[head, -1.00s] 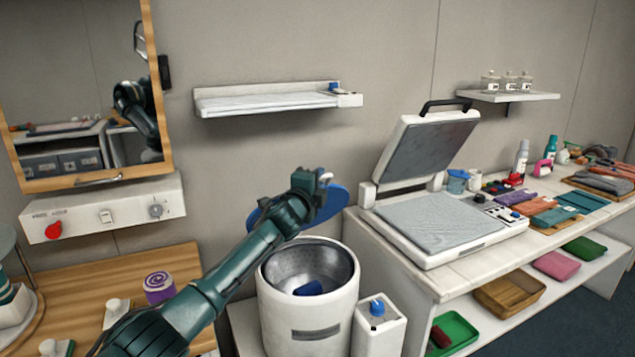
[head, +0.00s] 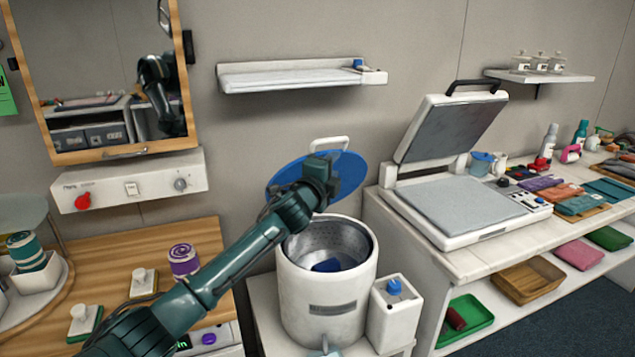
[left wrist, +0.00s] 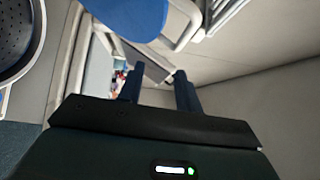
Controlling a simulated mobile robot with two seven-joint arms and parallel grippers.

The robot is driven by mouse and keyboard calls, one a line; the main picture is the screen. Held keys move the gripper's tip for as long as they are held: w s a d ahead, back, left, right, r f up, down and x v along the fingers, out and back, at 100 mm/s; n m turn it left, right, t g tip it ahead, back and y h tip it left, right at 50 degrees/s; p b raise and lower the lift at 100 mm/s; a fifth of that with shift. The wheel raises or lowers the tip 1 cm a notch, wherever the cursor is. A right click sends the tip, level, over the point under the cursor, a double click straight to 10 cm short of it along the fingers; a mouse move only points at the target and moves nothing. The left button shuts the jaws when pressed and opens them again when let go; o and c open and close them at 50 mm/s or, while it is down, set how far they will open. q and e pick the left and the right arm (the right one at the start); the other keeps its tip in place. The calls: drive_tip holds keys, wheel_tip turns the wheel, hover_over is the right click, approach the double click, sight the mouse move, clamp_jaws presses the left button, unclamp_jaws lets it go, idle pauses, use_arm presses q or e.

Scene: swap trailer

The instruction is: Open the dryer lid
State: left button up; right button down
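The dryer is a white drum (head: 318,300) with a metal bowl inside and a blue item (head: 327,265) in it. Its round blue lid (head: 350,166) stands raised at the back of the drum, leaving the mouth uncovered. A white loop handle (head: 329,144) is at the lid's top. My left gripper (head: 345,180) is in front of the lid and hides part of it. In the left wrist view its two fingers (left wrist: 158,88) are apart with nothing between them. The lid (left wrist: 130,15) and handle (left wrist: 192,25) show beyond them, clear of the fingers. My right gripper is not in view.
A white bottle with a blue cap (head: 394,312) stands right of the drum. A heat press (head: 465,205) with its top raised sits on the right bench. A wall shelf (head: 300,78) is above the lid. A wooden counter (head: 130,255) with stamps is at left.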

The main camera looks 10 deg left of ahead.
use_arm(q)
drive_tip(key=s+a, duration=0.1)
drive_tip(key=s, duration=0.7)
drive_tip(key=shift+a+b, duration=0.25)
drive_tip(key=shift+b, duration=0.15)
drive_tip(key=shift+f, duration=0.1)
